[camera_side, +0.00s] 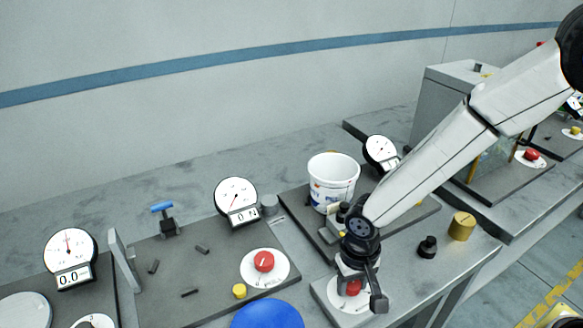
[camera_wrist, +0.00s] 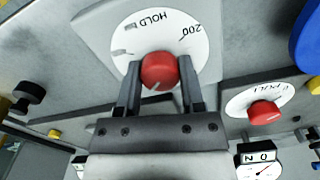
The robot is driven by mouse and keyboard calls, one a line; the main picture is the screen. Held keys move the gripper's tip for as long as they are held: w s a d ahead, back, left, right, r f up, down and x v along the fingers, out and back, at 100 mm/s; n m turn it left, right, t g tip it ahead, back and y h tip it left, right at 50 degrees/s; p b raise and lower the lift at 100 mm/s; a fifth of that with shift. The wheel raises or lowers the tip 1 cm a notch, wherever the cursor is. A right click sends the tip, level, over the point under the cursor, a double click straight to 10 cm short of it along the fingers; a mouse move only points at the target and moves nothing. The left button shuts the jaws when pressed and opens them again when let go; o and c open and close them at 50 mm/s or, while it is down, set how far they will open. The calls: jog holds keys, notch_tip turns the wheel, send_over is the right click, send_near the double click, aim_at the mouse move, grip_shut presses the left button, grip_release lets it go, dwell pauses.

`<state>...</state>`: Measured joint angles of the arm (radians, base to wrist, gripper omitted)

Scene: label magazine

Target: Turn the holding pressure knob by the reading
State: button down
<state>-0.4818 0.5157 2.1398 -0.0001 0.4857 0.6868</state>
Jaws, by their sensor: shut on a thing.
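The holding pressure knob is a red knob (camera_wrist: 158,70) on a white round dial (camera_wrist: 140,32) marked HOLD and 200. My gripper (camera_wrist: 158,82) has one finger on each side of this knob and is shut on it. A pale mark on the knob points toward the lower left in the wrist view. In the side view my gripper (camera_side: 357,272) points down over the dial (camera_side: 335,297), and the red knob (camera_side: 353,288) is partly hidden by the fingers. A round gauge (camera_side: 380,149) stands behind the white tub; its reading is too small to tell.
A white tub (camera_side: 333,172) stands behind my gripper. A black knob (camera_side: 428,246) and brass cylinder (camera_side: 462,226) stand to the right. A blue disc (camera_side: 268,316) is at front.

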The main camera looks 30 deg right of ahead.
aim_at(353, 283)
jog(key=shift+c, duration=1)
grip_release()
jog(key=shift+r, duration=0.15)
jog(key=shift+r, duration=3.75)
jog(key=s+d+n+t, duration=0.2)
jog(key=s+d, duration=0.2)
jog(key=d, duration=1.3)
jog(key=shift+s+t, duration=0.2)
jog(key=shift+t, duration=0.1)
